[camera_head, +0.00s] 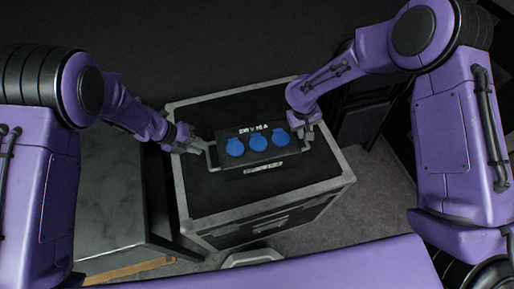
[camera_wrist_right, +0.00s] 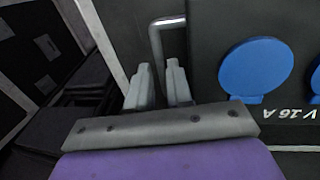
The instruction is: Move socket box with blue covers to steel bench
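The socket box (camera_head: 250,165) is black with three round blue covers and a metal handle at each end. It sits on top of a black flight case (camera_head: 190,190) with metal edges. My left gripper (camera_head: 193,146) is at the box's left handle; its finger gap is too small to judge. My right gripper (camera_head: 302,128) is at the right handle. In the right wrist view my right gripper's fingers (camera_wrist_right: 160,80) stand close on either side of the handle bar, beside a blue cover of the socket box (camera_wrist_right: 254,70). A grey bench top (camera_head: 110,200), apparently the steel bench, is at the left.
The bench stands close to the left side of the flight case, and its visible top is bare. A dark case or cabinet (camera_head: 358,122) stands behind at the right. Grey carpet (camera_head: 365,195) is open to the right of the flight case.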

